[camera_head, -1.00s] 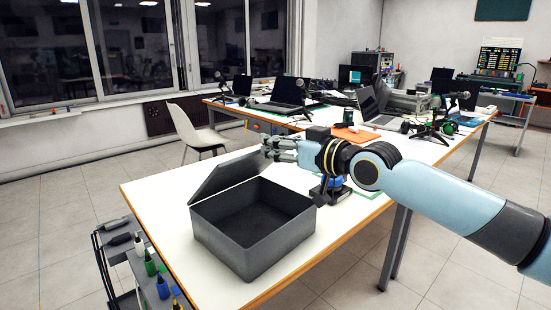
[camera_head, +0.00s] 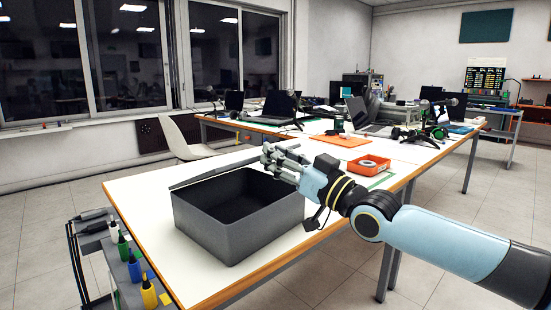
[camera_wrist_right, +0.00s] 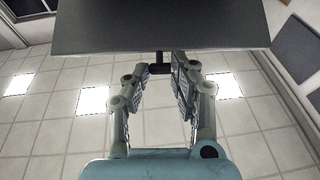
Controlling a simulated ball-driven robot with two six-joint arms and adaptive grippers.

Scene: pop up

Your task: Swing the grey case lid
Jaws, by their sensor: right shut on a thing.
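The grey case (camera_head: 240,226) stands open on the white table, its dark inside showing. Its lid (camera_head: 212,170) shows as a thin, almost edge-on strip along the case's back-left rim, so its exact angle is hard to tell. My right gripper (camera_head: 270,156) is at the lid's right end, above the case's back corner. In the right wrist view the lid (camera_wrist_right: 160,28) is a wide dark plate across the top. A short black handle (camera_wrist_right: 159,68) on its edge sits between the fingertips, and the gripper is shut on it. My left gripper is not in view.
Laptops and an orange mat (camera_head: 342,140) are further back. A rack with several coloured bottles (camera_head: 134,267) stands at the table's left front. A chair (camera_head: 187,140) is behind.

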